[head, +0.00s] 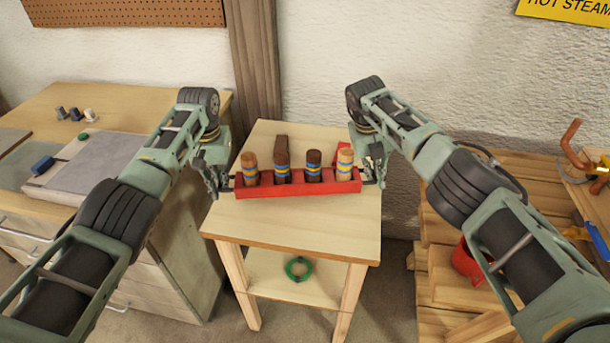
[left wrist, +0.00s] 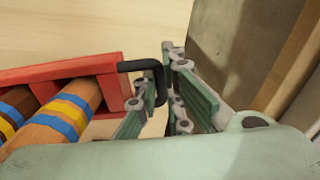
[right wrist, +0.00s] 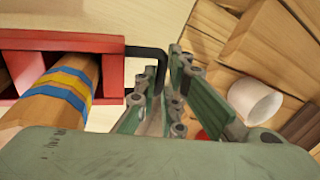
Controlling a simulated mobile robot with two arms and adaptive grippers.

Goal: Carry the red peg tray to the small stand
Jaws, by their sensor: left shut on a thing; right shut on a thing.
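The red peg tray (head: 300,189) is level over the top of the small wooden stand (head: 290,228); I cannot tell whether it touches the top. Several upright pegs with blue and yellow bands, such as the light one at the right (head: 345,165), stand in it. My left gripper (head: 223,182) is shut on the tray's black left handle (left wrist: 158,80). My right gripper (head: 375,172) is shut on the black right handle (right wrist: 150,52). The far side of the tray is partly hidden by the pegs.
A green ring (head: 298,268) lies on the stand's lower shelf. A workbench (head: 125,97) with drawers is close at left. Wooden pallets (head: 440,262) with a red container (head: 467,262) are at right. A wall and a wooden post (head: 252,60) are behind.

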